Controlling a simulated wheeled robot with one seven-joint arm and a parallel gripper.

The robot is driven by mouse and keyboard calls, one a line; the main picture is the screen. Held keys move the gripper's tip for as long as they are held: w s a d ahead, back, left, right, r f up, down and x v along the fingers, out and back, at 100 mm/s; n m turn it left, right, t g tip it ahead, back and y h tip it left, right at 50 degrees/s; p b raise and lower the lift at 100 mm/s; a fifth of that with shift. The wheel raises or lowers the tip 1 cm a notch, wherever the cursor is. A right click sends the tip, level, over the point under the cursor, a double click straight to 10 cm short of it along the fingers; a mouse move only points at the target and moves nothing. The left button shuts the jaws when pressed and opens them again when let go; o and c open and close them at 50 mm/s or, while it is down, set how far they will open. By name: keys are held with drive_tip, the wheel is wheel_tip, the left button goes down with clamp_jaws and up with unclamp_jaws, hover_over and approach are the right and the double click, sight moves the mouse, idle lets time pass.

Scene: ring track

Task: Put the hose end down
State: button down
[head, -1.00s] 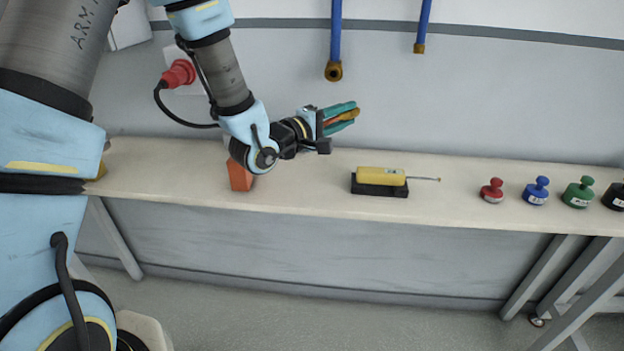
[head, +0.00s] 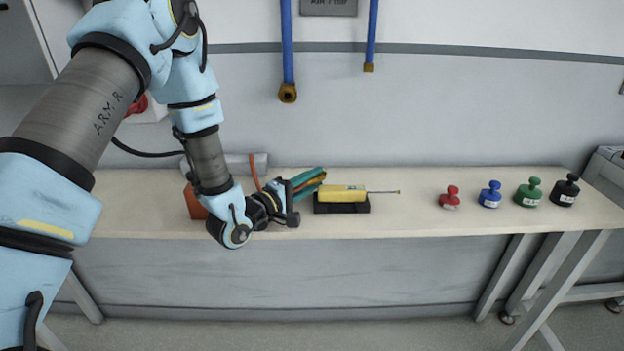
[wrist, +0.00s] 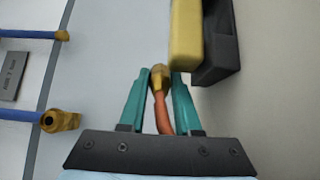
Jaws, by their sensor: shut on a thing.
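The hose end is a brass fitting (wrist: 160,77) on an orange hose (wrist: 163,115). My gripper (wrist: 160,75) is shut on it, with a teal finger on either side. In the head view my gripper (head: 316,178) is low over the bench, just left of the yellow tool. Whether the hose end touches the bench top is unclear. A short orange length of hose (head: 254,172) rises behind my wrist; the rest is hidden.
A yellow tool (head: 341,190) lies on a black block (head: 342,208) close by my fingertips. Red (head: 450,198), blue (head: 490,195), green (head: 528,192) and black (head: 565,190) knobbed pieces stand right on the bench (head: 430,222). Two blue hoses (head: 287,45) (head: 371,35) hang above. An orange block (head: 195,204) stands left.

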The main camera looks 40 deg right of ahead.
drive_tip(key=shift+f, duration=0.1)
drive_tip(key=shift+f+b, duration=0.35)
drive_tip(key=shift+b, duration=0.1)
drive_tip(key=shift+f, duration=0.2)
drive_tip(key=c, duration=0.9)
unclamp_jaws()
drive_tip(key=shift+r, duration=0.25)
drive_tip(key=a, duration=0.4)
drive_tip(key=a+b, duration=0.1)
drive_tip(key=a, duration=0.3)
drive_tip(key=s+a+r, duration=0.1)
drive_tip(key=a, duration=0.3)
drive_tip(key=shift+s+b, duration=0.1)
drive_tip(key=shift+b, duration=0.25)
drive_tip(key=shift+f, duration=0.1)
